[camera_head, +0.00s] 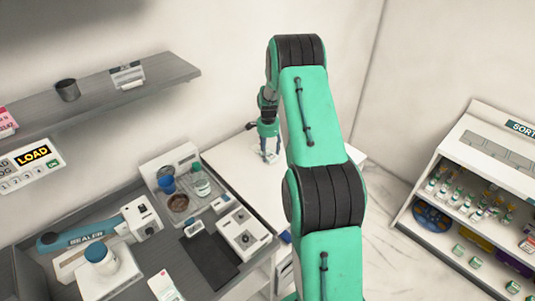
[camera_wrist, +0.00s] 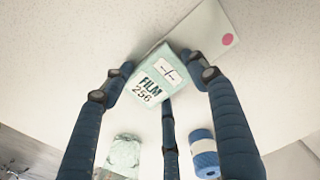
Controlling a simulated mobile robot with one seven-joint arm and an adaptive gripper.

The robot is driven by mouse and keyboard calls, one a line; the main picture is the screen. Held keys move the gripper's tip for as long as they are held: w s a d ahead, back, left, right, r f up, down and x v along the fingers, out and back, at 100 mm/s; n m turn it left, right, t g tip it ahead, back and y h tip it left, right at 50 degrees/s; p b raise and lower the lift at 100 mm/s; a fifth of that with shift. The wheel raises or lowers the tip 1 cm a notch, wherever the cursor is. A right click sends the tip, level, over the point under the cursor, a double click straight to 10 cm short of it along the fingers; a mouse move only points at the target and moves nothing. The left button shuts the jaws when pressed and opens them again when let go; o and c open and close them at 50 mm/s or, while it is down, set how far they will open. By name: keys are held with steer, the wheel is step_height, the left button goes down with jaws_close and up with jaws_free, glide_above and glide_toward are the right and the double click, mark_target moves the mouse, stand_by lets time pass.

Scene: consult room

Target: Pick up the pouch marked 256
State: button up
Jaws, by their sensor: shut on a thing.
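The pouch marked FILM 256 (camera_wrist: 152,90) is pale green with a white label, and it shows in the upper middle of the wrist view. My gripper (camera_wrist: 160,82) is shut on it, with blue fingers at its left and right sides and a third finger below. In the head view my gripper (camera_head: 269,150) points down over the white table (camera_head: 232,158), beside my green arm. A small pale shape between its fingers there is too small to read. Whether the pouch touches the surface is unclear.
A white card with a pink dot (camera_wrist: 213,38) lies behind the pouch in the wrist view. A blue roll (camera_wrist: 204,157) and a pale packet (camera_wrist: 123,154) are nearby. The sorting shelf (camera_head: 480,190) stands right; the sealer (camera_head: 95,235) is left.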

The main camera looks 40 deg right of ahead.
mark_target(268, 154)
steer(key=shift+r, duration=0.1)
steer(key=shift+r, duration=0.85)
steer(key=shift+s+a+r, duration=0.1)
steer(key=shift+s+r, duration=0.1)
steer(key=shift+r, duration=0.7)
steer(key=s+a, duration=0.2)
steer(key=s, duration=0.2)
steer(key=s+a+r, duration=0.1)
steer(key=s+a, duration=0.2)
steer(key=s, duration=0.1)
steer(key=s+a+p, duration=0.1)
steer(key=s+a, duration=0.2)
steer(key=s, duration=0.2)
steer(key=shift+a+r, duration=0.2)
